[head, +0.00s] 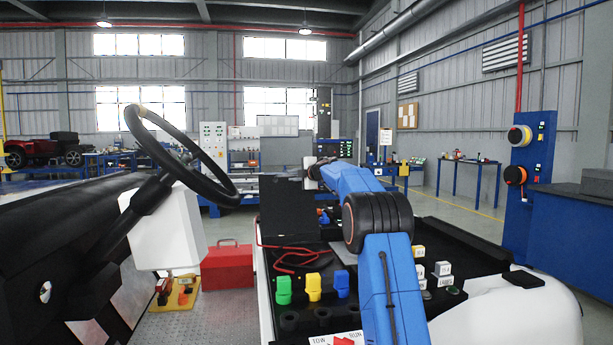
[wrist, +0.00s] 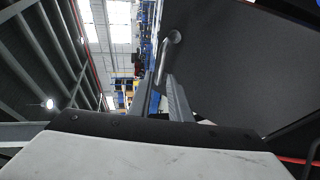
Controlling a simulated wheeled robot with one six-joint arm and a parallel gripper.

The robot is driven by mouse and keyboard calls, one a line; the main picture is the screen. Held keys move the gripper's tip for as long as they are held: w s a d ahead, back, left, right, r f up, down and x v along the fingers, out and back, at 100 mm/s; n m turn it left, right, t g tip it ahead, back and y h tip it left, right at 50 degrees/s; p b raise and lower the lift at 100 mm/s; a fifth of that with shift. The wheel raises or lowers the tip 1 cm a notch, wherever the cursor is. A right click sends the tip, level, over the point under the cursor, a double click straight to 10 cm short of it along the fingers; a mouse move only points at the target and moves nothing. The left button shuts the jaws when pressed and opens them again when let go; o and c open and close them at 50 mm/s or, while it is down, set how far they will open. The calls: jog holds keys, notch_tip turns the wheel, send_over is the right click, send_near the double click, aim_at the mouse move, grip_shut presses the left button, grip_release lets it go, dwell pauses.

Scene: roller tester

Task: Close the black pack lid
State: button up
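The black pack lid (head: 288,207) stands raised at the back of the black pack, seen as a dark upright panel in the head view. In the wrist view the lid (wrist: 240,70) is a large dark panel filling the upper right, with a grey bar handle (wrist: 172,50) near its left edge. My gripper (wrist: 166,78) has its two grey fingers reaching up to the lower end of this handle. Whether they grip it or only lie around or beside it, I cannot tell. In the head view my gripper (head: 312,171) is at the lid's upper right, mostly hidden by my blue arm.
Green (head: 284,290), yellow (head: 314,287) and blue (head: 342,284) plugs stand at the pack's front, with a red cable (head: 290,260) behind. Labelled blocks (head: 441,268) sit right of my arm. A red toolbox (head: 228,266) and a steering wheel (head: 180,150) are left.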

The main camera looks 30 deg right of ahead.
jog(key=v, duration=1)
jog(key=shift+s, duration=0.1)
